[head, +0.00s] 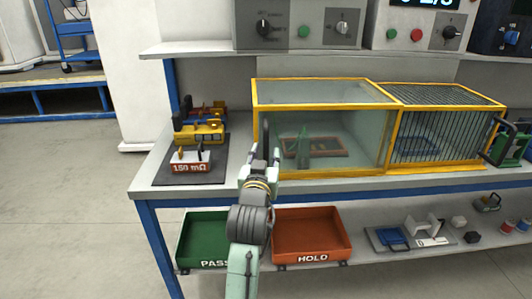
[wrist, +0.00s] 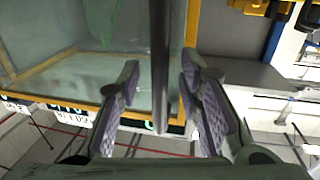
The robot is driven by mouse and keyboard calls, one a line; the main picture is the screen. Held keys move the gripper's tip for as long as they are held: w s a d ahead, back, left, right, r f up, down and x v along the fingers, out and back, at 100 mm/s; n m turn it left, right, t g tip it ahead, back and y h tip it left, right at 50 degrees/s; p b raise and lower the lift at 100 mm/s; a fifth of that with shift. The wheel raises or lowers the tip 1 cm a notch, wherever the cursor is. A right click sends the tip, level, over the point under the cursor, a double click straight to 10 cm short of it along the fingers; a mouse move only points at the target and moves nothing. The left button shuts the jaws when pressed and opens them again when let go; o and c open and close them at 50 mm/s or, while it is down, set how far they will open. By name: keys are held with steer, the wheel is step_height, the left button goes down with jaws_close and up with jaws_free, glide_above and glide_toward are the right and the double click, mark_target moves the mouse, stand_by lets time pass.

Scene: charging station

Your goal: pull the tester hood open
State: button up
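The tester hood (head: 330,95) is a clear box with a yellow frame on the bench; it looks shut. A green fixture and a brown board show inside it. Its dark upright handle (head: 267,135) is at the front left, partly behind my gripper (head: 259,165). In the wrist view the handle bar (wrist: 160,65) runs between the two purple-padded fingers of my gripper (wrist: 162,95). The fingers are open, with a visible gap on each side of the bar. The hood's glass (wrist: 60,30) fills the upper left of that view.
A barred yellow cage (head: 440,125) with a black handle (head: 498,145) adjoins the hood on the right. Yellow and red tools (head: 200,132) stand on a dark mat at left. Green (head: 196,228) and orange (head: 312,222) bins sit on the lower shelf.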

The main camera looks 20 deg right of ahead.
steer(key=shift+w+d, duration=0.25)
steer(key=shift+w, duration=0.25)
jaws_close()
stand_by(0.6)
